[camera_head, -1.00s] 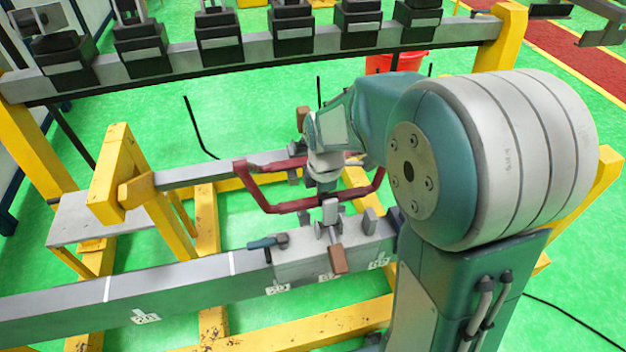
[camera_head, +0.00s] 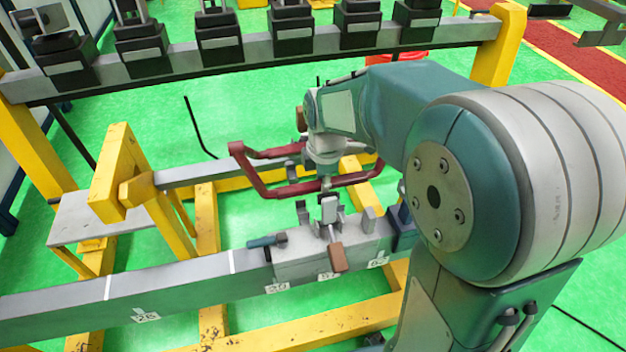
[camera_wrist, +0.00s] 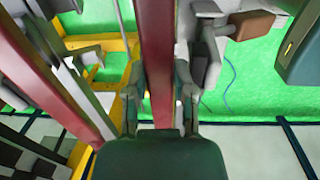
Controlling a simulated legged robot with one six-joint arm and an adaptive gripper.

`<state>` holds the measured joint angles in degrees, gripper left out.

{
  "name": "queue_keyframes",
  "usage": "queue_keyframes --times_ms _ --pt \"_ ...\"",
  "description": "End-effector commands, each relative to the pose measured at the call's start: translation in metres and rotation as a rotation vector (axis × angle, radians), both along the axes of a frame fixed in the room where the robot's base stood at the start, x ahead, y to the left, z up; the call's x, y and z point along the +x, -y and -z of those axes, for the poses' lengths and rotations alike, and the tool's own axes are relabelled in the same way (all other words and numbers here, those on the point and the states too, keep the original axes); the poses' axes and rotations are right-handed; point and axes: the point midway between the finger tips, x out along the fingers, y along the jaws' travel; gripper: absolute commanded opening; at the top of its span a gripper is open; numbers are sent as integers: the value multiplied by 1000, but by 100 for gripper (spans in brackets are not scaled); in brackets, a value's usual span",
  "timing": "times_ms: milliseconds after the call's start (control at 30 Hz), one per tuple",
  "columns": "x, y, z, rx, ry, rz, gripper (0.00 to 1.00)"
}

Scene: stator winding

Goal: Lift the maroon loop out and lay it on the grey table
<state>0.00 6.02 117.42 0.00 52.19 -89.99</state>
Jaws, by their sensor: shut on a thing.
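The maroon loop (camera_head: 290,189) is a long six-sided frame in the head view, above the grey beam with the clamps. My gripper (camera_wrist: 160,100) is shut on one long side of the loop, which runs between its fingers in the wrist view. The loop's other long side (camera_wrist: 55,70) shows at the left there. In the head view my wrist hides part of the loop and the fingertips. The grey table (camera_head: 85,222) stands at the left, beside a yellow post. Nothing lies on its visible top.
A clamp with a brown handle (camera_head: 337,258) stands on the front beam (camera_head: 180,288), close below the loop. A yellow upright (camera_head: 118,178) rises by the table. A rear rail (camera_head: 260,45) carries several black blocks.

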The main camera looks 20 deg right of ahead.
Motion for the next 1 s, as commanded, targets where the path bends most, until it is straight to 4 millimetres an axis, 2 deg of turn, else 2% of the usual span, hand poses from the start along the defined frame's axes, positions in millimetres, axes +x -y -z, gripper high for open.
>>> queue_keyframes --times_ms 33,467,1000 --pt "-19 0 1 0 -71 0 0" --pt "-18 0 -16 0 -73 0 0" --pt "-8 0 -36 0 -74 0 0"
